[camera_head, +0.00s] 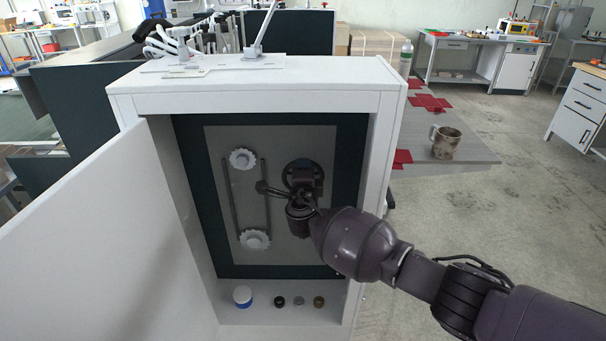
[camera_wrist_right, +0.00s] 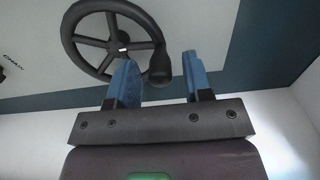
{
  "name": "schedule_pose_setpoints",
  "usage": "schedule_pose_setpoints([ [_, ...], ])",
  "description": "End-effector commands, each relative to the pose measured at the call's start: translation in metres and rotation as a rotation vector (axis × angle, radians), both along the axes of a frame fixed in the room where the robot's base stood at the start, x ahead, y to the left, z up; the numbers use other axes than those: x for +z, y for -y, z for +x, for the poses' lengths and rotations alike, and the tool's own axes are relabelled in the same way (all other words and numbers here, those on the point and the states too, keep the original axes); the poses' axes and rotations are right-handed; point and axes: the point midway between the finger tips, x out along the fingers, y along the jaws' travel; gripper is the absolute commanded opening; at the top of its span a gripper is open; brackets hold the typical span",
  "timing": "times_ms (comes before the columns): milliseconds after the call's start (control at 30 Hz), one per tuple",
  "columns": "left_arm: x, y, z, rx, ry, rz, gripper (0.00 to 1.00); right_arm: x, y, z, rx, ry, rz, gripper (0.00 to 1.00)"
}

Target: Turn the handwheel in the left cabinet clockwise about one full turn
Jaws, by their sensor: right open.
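The dark handwheel (camera_head: 297,166) is on the back panel inside the open left cabinet (camera_head: 255,98), partly hidden behind my right gripper (camera_head: 302,188). In the right wrist view the handwheel (camera_wrist_right: 77,41) shows its rim, spokes and hub, with a dark knob handle (camera_wrist_right: 160,66) standing out from the rim at its right. My right gripper (camera_wrist_right: 160,62) is open, with its two blue fingers apart. The knob appears in the gap between the fingertips; I cannot tell whether it is as near as they are, and no finger visibly touches it. My left gripper is not in view.
The open white door (camera_head: 100,240) fills the lower left. Two white gears (camera_head: 243,158) are left of the wheel. A blue-and-white round container (camera_head: 242,296) and several small round pieces stand on the cabinet floor. A side table (camera_head: 470,150) with a mug (camera_head: 446,142) is at right.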

Motion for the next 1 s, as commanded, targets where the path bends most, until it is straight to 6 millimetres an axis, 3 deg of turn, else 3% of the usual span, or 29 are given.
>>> schedule_pose_setpoints([
  [200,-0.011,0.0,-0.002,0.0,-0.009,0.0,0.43,-0.002,-0.001,0.015,0.001,-0.002,0.001,0.46],
  [500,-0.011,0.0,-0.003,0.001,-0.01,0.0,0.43,0.0,0.0,0.016,0.0,-0.001,0.001,0.46],
  [800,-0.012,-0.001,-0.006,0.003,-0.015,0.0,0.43,0.0,0.0,0.016,0.0,-0.001,0.001,0.01],
  [1000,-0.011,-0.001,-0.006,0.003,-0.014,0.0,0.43,0.0,0.001,0.016,0.0,-0.001,0.009,0.0],
])
